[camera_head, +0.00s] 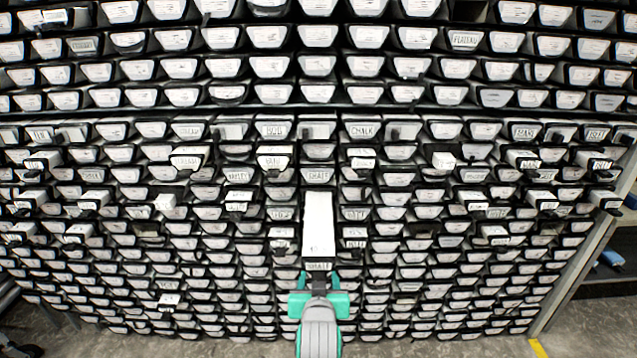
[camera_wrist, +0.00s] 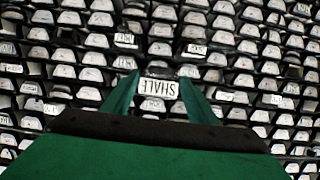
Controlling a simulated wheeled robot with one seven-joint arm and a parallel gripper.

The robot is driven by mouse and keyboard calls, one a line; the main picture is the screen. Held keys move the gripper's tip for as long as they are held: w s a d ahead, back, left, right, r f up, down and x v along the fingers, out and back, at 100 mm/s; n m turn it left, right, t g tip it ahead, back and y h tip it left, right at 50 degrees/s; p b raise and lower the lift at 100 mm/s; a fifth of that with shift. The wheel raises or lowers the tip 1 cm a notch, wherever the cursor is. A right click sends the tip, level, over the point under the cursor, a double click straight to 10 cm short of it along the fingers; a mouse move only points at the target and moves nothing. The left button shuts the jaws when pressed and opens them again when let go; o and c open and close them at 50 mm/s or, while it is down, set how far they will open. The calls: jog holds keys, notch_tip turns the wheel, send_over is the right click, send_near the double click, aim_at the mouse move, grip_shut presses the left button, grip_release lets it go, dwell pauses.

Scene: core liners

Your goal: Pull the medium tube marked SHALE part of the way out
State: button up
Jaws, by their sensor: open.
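A white tube marked SHALE (camera_head: 318,225) sticks well out of the rack in the lower middle of the head view, with its dark-framed label end toward me. In the wrist view its SHALE label (camera_wrist: 158,88) appears upside down between my green fingers. My gripper (camera_head: 319,284) is at the front end of this tube. The fingers are open, one on each side of the label; I cannot tell whether they touch it. Another label that seems to read SHALE (camera_head: 318,175) is higher in the same column. I cannot tell tube sizes for certain.
The rack (camera_head: 318,107) fills the view with close rows of dark-framed tube ends. Several other tubes stick out, such as one marked CHALK (camera_head: 363,131) and a white one (camera_head: 190,156). A rack post (camera_head: 580,262) stands at the right. Concrete floor (camera_head: 480,347) shows below.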

jog(key=v, duration=1.1)
jog(key=s+f, duration=1.5)
jog(key=f, duration=0.1)
jog(key=s+f+t, duration=0.1)
jog(key=s+t, duration=0.1)
jog(key=s, duration=2.1)
